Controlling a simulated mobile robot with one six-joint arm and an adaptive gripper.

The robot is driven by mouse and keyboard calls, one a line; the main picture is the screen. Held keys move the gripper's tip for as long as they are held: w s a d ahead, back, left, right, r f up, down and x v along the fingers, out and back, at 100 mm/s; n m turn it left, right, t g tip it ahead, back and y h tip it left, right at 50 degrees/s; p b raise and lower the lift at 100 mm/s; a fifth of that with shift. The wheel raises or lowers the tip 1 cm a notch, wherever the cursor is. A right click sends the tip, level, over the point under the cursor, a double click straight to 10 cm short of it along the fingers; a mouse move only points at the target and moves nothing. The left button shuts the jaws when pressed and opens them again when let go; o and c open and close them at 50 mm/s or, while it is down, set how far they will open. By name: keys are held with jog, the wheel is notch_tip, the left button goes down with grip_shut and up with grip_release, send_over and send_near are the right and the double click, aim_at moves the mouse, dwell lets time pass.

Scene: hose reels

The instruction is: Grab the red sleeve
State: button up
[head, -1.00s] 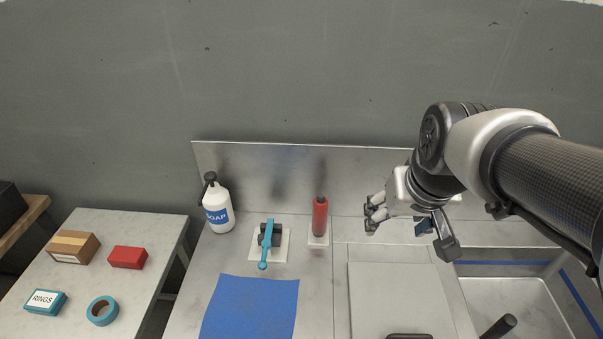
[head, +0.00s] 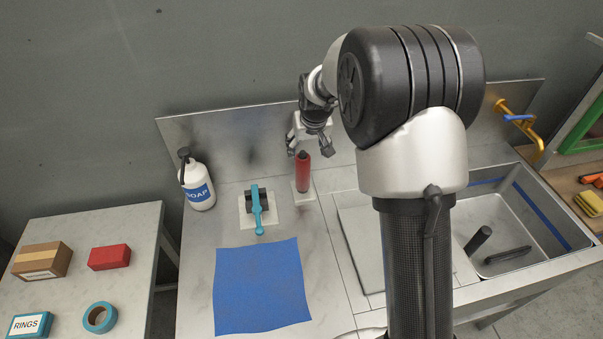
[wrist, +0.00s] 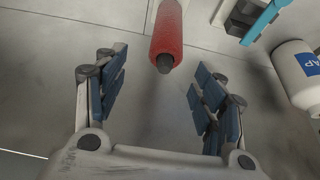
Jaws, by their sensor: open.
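The red sleeve (head: 303,172) stands upright on a small pale plate on the steel counter, with a dark tip at its top. In the wrist view the red sleeve (wrist: 167,35) is at the top centre, its dark end pointing toward my gripper. My gripper (head: 309,150) is just above and behind the sleeve in the head view, partly hidden by my arm. In the wrist view my open gripper (wrist: 156,95) has its blue-padded fingers spread wide. The sleeve lies beyond the fingertips, roughly centred in the gap, and nothing is held.
A teal-handled valve (head: 256,210) stands left of the sleeve, and a white soap bottle (head: 197,188) farther left. The steel backsplash (head: 230,130) rises behind. A blue mat (head: 262,285) lies in front. A sink (head: 515,235) is at the right.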

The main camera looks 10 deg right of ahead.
aim_at(305, 154)
jog(key=b+x, duration=0.1)
jog(key=x, duration=0.5)
jog(key=shift+a, duration=0.1)
jog(key=x, duration=0.1)
jog(key=b+x, duration=0.1)
jog(key=x, duration=0.1)
jog(key=b+x, duration=0.1)
jog(key=x, duration=0.1)
jog(key=shift+w+a+f, duration=0.1)
jog(key=shift+a+f, duration=0.1)
jog(key=shift+a, duration=0.1)
jog(key=shift+r, duration=0.1)
jog(key=shift+c, duration=0.5)
jog(key=c, duration=1.1)
jog(key=shift+o, duration=0.2)
jog(key=shift+r, duration=0.1)
